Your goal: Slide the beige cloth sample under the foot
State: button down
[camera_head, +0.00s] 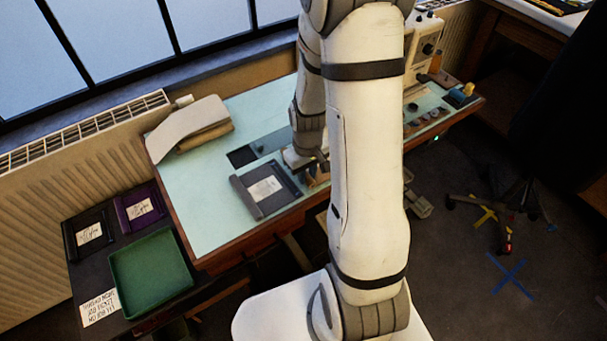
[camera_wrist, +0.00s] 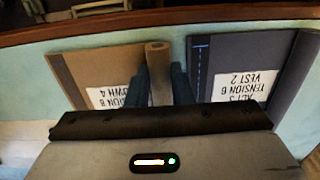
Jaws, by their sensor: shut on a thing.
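The beige cloth sample (camera_wrist: 98,68) lies on the pale table in the wrist view, with a white label and a raised rolled edge on its right. My gripper (camera_wrist: 160,88) is shut on that rolled edge, one dark finger on each side. In the head view my arm hides most of the gripper and the sample. The sewing machine (camera_head: 425,42), cream with dark knobs, stands at the table's far right end. Its foot is hidden behind my arm.
A dark grey sample (camera_wrist: 240,65) with a label lies close beside my right finger; it also shows in the head view (camera_head: 282,190). A green tray (camera_head: 150,272), a purple sample (camera_head: 127,212) and a black sample (camera_head: 72,238) sit on the low side table. A folded cloth bundle (camera_head: 190,125) lies at the back left.

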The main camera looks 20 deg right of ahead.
jog(key=shift+w+d+p, duration=0.2)
jog(key=shift+w+d, duration=0.9)
jog(key=shift+w, duration=0.15)
jog(key=shift+w+d+p, duration=0.2)
jog(key=shift+w+d, duration=0.85)
jog(key=shift+w, duration=0.2)
jog(key=shift+w+a, duration=0.1)
jog(key=shift+w, duration=1.3)
jog(key=shift+f, duration=0.15)
jog(key=c, duration=1.2)
grip_release()
jog(key=shift+r, duration=4.05)
